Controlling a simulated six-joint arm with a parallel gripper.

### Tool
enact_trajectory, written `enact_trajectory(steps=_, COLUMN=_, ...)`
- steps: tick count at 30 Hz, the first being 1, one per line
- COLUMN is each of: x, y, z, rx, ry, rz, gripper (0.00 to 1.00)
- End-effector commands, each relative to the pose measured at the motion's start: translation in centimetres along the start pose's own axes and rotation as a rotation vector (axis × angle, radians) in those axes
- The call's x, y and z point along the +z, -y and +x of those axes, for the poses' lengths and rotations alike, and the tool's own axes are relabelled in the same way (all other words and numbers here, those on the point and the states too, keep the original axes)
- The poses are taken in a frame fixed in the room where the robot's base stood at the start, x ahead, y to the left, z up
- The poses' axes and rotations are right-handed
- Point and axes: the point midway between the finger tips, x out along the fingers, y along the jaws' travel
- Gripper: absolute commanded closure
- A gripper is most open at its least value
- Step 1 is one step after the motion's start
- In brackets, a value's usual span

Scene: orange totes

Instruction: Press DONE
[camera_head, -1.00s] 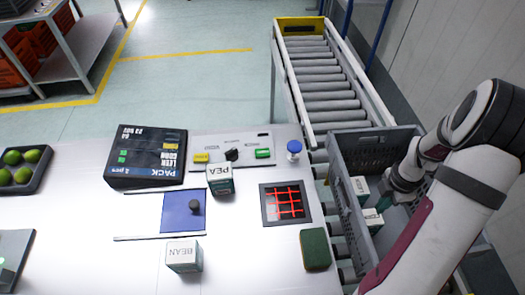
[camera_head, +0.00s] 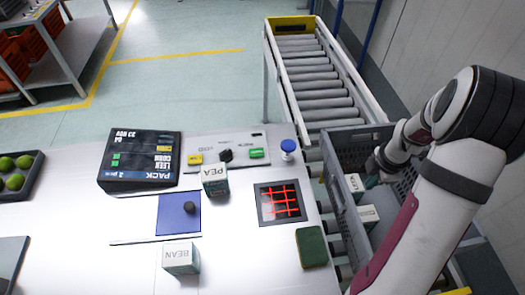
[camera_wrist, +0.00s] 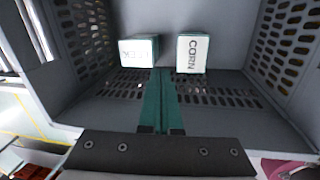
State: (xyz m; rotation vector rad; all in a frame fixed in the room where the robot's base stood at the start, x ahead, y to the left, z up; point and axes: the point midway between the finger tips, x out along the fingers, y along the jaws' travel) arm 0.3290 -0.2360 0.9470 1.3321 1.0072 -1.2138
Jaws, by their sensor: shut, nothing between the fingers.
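A control panel (camera_head: 234,137) at the back of the table carries a yellow button (camera_head: 195,159), a black knob (camera_head: 226,155) and a green button (camera_head: 257,153). Their labels are too small to read, so I cannot tell which is DONE. My gripper (camera_head: 372,181) is shut and empty inside the grey crate (camera_head: 402,225), far right of the panel. In the wrist view its green fingers (camera_wrist: 160,100) are together, below two boxes. The CORN box (camera_wrist: 192,53) and a second box (camera_wrist: 139,50), apparently LEEK, lie in the crate.
A blue-topped button or post (camera_head: 287,148) stands right of the panel. A PEA box (camera_head: 215,180) stands just in front of the panel. A BEAN box (camera_head: 181,258), blue pad (camera_head: 178,215), red-grid tile (camera_head: 279,203), green block (camera_head: 311,247) and dark display (camera_head: 139,160) are on the table.

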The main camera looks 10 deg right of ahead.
Motion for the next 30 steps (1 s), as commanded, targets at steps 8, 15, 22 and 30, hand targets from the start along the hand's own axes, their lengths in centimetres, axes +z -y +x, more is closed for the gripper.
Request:
enact_trajectory(steps=8, x=-4.8, y=-11.2, z=-7.0, rx=0.376, ry=-0.019, rz=0.361, gripper=1.0)
enact_trajectory(steps=15, x=-15.0, y=-14.8, z=-8.2, rx=0.367, ry=-0.343, rz=0.909, gripper=1.0)
enact_trajectory(steps=22, x=-24.8, y=-14.2, z=-5.8, rx=0.057, ry=-0.646, rz=1.344, gripper=1.0)
enact_trajectory(steps=30, x=-29.4, y=-14.7, z=-5.7, rx=-0.118, ry=-0.802, rz=1.575, gripper=1.0)
